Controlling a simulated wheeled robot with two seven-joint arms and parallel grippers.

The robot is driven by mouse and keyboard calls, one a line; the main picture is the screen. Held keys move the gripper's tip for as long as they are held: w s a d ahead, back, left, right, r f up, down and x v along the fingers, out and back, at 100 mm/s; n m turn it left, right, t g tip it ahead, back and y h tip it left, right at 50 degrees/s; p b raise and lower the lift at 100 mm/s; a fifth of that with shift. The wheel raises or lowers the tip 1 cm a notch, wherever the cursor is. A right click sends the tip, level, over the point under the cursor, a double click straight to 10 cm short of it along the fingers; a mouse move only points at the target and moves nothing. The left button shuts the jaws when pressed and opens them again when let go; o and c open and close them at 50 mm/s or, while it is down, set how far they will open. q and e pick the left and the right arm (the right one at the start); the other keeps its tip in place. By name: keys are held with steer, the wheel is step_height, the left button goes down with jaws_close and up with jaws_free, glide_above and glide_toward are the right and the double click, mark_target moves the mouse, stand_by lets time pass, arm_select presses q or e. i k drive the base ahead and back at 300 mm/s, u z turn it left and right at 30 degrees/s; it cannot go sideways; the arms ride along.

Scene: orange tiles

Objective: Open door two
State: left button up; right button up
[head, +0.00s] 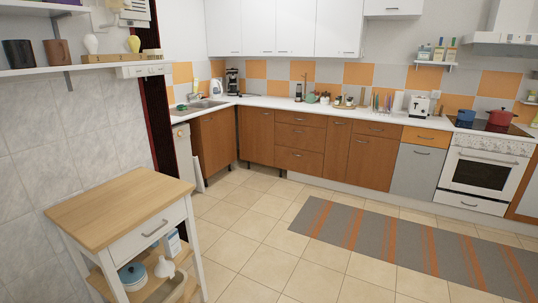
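No door in the head view carries a readable number, so I cannot tell which one is door two. Brown cabinet doors line the base units, among them a corner door (256,136), a tall narrow door (336,149) and a wider door (370,160) under a drawer. A grey door (418,172) sits under an orange drawer. White upper doors (296,27) hang above the counter and look shut. The oven door (482,174) is shut. Neither of my grippers is in view.
A wooden-topped cart (121,208) stands at the near left, with a pot (132,274) on its lower shelf. A striped rug (415,241) lies before the cabinets. Tiled floor (257,224) is clear between cart and cabinets. A white panel (192,172) stands near the left cabinet.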

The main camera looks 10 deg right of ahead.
mark_target(297, 19)
steer(key=z, duration=0.55)
steer(key=i, duration=2.35)
steer(key=z, duration=0.55)
steer(key=i, duration=2.25)
steer(key=u, duration=0.15)
steer(key=i, duration=2.15)
steer(key=u, duration=0.25)
